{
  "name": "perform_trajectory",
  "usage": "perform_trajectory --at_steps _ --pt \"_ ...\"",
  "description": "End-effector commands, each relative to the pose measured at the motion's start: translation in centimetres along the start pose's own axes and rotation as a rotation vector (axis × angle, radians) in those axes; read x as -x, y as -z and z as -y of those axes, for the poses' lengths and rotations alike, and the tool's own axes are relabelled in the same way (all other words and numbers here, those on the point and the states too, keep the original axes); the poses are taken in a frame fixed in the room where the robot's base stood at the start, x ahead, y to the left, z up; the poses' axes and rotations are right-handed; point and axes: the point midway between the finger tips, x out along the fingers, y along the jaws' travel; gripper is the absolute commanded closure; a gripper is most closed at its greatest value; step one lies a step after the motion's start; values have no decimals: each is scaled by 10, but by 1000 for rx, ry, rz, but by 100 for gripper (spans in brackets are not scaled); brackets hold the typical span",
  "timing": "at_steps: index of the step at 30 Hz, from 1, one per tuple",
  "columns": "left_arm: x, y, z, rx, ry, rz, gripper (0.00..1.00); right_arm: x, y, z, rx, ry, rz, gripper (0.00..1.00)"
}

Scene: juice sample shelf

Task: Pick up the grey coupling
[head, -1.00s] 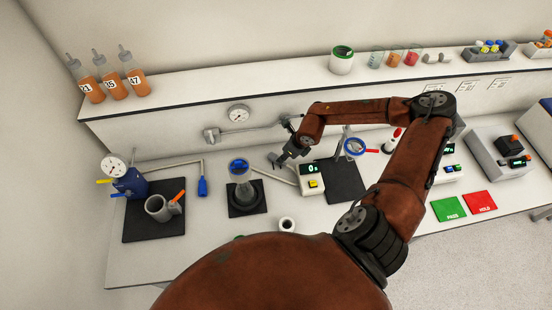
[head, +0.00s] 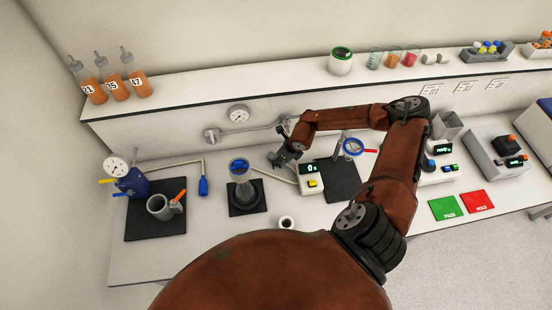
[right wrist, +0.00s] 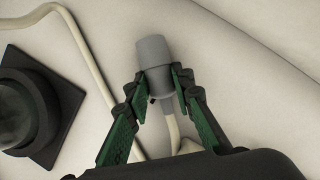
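The grey coupling (right wrist: 152,54) is a short stepped cylinder on the end of a pale hose, in the upper middle of the right wrist view. My right gripper (right wrist: 160,82) has its green-padded fingers on either side of the coupling's lower part. Both fingertips appear to touch it, with no clear gap. The coupling's upper part sticks out beyond the fingertips. In the head view my right gripper (head: 274,159) is low over the bench, and the coupling is too small to make out there. My left gripper is not in view.
A glass vessel with a blue top (head: 239,168) stands on a black pad left of the gripper. A scale display box (head: 311,179) is close on the right. A wall rod (head: 245,131) and gauge (head: 238,115) are behind. Bare bench lies between the pads.

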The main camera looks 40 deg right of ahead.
Motion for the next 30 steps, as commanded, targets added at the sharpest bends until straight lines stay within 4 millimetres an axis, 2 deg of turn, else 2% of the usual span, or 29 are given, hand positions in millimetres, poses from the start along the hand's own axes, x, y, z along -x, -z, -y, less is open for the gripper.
perform_trajectory --at_steps 4,14,19,23,30 --pt "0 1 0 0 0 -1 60 0 0 0 0 0 0 100" --pt "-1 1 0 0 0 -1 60 2 -1 0 0 0 2 100" --pt "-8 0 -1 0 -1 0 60 13 -6 1 2 2 2 100" --pt "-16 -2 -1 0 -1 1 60 33 -11 -1 4 1 2 100" --pt "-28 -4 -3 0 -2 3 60 96 3 -26 6 3 1 100"
